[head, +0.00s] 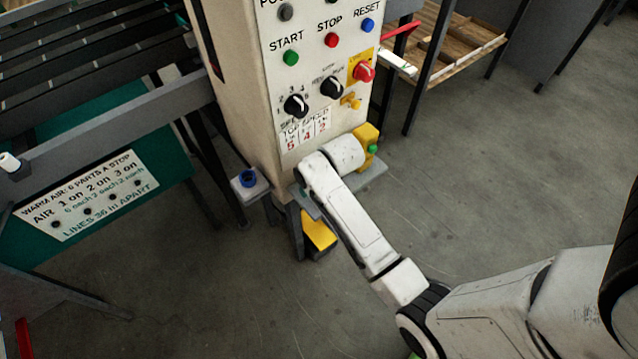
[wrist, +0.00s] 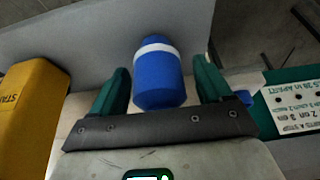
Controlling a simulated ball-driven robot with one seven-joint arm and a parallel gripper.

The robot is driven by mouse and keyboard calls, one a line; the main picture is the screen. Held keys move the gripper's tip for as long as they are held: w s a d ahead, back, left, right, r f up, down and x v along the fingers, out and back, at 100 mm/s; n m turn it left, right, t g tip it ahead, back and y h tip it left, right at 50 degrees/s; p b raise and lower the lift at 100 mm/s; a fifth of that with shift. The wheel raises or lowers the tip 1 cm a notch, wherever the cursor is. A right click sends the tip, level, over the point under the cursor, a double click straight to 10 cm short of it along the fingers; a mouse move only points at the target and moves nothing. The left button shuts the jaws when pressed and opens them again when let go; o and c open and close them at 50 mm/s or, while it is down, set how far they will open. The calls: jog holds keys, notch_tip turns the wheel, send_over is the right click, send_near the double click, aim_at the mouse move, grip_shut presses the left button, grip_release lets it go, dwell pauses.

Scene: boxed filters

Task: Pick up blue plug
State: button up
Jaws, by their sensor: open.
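The blue plug (wrist: 157,80) is a blue cylinder with a white band near its far end. In the wrist view it lies between the two green fingers of my gripper (wrist: 160,70), with visible gaps on both sides. My gripper is open and not closed on it. In the head view my white wrist (head: 340,155) covers the area over the grey shelf (head: 372,182), and I cannot make out the plug there.
A yellow box (wrist: 30,105) stands left of the gripper in the wrist view; it also shows on the shelf in the head view (head: 366,135). The control panel (head: 300,75) rises behind. Floor at right is clear.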

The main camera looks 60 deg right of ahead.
jog(key=shift+c, duration=0.2)
jog(key=c, duration=1)
jog(key=shift+c, duration=0.3)
jog(key=shift+r, duration=0.2)
